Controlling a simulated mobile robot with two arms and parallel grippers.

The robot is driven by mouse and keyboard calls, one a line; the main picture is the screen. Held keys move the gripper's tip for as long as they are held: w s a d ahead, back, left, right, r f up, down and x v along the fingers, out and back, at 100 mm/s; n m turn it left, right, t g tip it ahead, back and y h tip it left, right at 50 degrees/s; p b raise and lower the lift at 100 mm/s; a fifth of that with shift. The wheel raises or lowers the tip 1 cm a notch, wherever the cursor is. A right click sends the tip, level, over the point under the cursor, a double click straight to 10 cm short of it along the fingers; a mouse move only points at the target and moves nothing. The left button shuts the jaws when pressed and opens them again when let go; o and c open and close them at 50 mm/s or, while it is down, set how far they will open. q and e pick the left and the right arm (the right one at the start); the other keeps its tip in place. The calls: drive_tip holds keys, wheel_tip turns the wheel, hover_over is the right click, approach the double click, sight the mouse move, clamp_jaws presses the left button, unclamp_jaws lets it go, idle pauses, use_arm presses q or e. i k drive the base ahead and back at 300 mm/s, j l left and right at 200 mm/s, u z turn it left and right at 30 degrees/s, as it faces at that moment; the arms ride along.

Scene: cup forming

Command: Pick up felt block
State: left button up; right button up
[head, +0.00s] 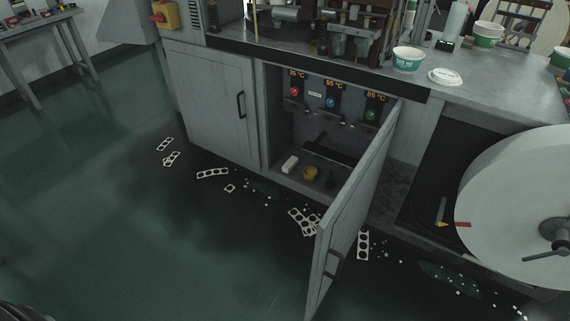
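A small whitish block (290,164), which may be the felt block, lies on the floor of the open cabinet (270,120) under the counter, at its left side. A yellow round item (310,173) sits just right of it, and a small dark item (330,179) stands further right. Nothing touches the block that I can see. Neither of my grippers is in view.
The cabinet's right door (345,220) stands open towards me; its left door (212,110) is shut. Three taps with temperature displays hang inside. Punched white scraps (303,220) litter the floor. A large paper roll (510,200) is at right.

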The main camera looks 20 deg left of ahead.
sight(293, 162)
drive_tip(key=i+j, duration=0.15)
drive_tip(key=j, duration=0.25)
drive_tip(key=i+j, duration=0.15)
drive_tip(key=j, duration=0.25)
drive_tip(key=i+j+z, duration=0.1)
drive_tip(key=j, duration=0.3)
drive_tip(key=i+j, duration=0.15)
drive_tip(key=j, duration=0.25)
drive_tip(key=i+j, duration=0.15)
drive_tip(key=j, duration=0.25)
drive_tip(key=z, duration=0.05)
